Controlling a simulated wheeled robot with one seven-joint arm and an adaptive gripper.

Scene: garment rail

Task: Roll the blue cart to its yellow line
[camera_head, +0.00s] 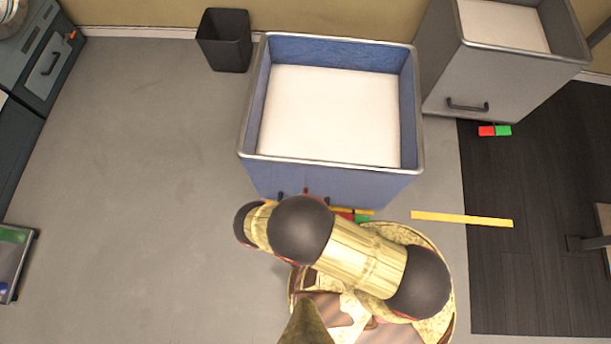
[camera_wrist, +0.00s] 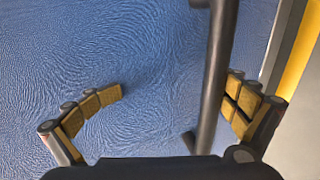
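The blue cart (camera_head: 255,179) stands ahead of me in the head view, an open box with a pale inside floor and a grey rim. Its dark handle is mostly hidden behind my arm there. In the wrist view the handle (camera_wrist: 214,85) runs up and down in front of the blue wall (camera_wrist: 150,50). My gripper (camera_wrist: 178,88) is open, with a finger on each side of the handle; the bar is close to the right finger. A yellow line (camera_head: 462,219) lies on the floor right of the cart. Another yellow strip (camera_head: 360,211) shows by the cart's front bottom edge.
Red and green tabs (camera_head: 360,218) show low at the cart's front. A grey cart (camera_head: 450,75) with its own red and green tabs (camera_head: 495,130) stands at right. A black bin (camera_head: 226,45) is behind left.

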